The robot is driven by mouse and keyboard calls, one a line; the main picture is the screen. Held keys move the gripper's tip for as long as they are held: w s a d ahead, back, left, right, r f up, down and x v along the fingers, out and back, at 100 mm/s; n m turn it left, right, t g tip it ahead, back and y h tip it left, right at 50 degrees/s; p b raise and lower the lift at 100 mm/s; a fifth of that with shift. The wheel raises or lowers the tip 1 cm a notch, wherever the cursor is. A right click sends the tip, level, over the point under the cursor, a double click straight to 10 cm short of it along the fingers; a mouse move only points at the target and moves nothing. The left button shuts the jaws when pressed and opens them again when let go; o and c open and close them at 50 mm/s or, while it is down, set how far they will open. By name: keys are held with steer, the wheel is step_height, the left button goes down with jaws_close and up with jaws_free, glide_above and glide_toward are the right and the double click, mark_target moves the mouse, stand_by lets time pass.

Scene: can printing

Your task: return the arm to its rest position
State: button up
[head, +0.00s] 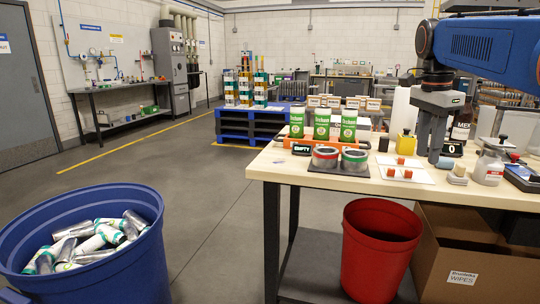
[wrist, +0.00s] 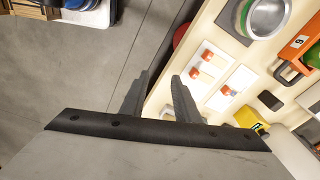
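My gripper (head: 430,156) hangs from my blue arm at the right of the head view, fingers pointing down over the work table.
A red bin (head: 382,250) and cardboard box (head: 470,265) stand below. A blue bin (head: 150,250) of cans is left; floor between is clear.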

steer(key=s+a+f+n+t, duration=0.1)
steer(key=s+a+f+n, duration=0.2)
steer(key=s+f+n, duration=0.2)
steer(key=s+a+f+n+t, duration=0.1)
steer(key=s+a+f+n, duration=0.2)
steer(key=s+f+n, duration=0.3)
steer(key=s+a+f+n+t+y, duration=0.1)
steer(key=s+a+f+n, duration=0.3)
steer(key=s+f, duration=0.8)
step_height(320, 180, down, 4)
steer(key=shift+s+n+t, duration=0.4)
steer(key=shift+n+t, duration=0.2)
steer(key=shift+n, duration=0.5)
steer(key=shift+a, duration=0.1)
